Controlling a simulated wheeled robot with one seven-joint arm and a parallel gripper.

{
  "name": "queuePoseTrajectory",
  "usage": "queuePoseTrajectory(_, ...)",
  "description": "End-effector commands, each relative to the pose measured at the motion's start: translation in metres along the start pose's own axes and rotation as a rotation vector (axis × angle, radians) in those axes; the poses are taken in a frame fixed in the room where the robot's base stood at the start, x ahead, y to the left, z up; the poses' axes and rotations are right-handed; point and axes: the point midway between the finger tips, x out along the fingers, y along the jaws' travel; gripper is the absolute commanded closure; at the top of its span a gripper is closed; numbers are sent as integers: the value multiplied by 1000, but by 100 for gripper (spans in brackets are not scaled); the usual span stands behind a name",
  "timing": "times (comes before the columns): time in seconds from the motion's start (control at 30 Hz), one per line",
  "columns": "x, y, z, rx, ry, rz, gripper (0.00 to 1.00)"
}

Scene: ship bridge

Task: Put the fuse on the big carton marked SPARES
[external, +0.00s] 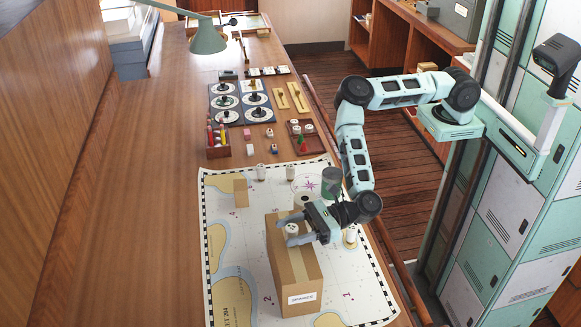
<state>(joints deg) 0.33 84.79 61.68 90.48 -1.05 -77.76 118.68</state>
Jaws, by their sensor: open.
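A small white cylinder, which looks like the fuse (291,230), is at the carton's top, between the fingers of my gripper (291,233). It appears to rest on the carton top. My gripper reaches in from the right, low over the carton, and its jaws are open around the cylinder. The fingers hide part of the cylinder and of the carton top.
The chart (225,290) covers the near table. A smaller carton (240,192), white cylinders (260,172) and a dark green cylinder (331,180) stand on it.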

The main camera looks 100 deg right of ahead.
Motion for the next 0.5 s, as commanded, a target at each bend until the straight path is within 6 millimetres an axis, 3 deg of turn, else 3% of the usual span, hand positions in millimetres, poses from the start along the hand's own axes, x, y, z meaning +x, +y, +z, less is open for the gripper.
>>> queuePoseTrajectory(0.17,-2,0,3,1,0,1,50)
queuePoseTrajectory(0.5,-66,1,-3,1,1,4,50)
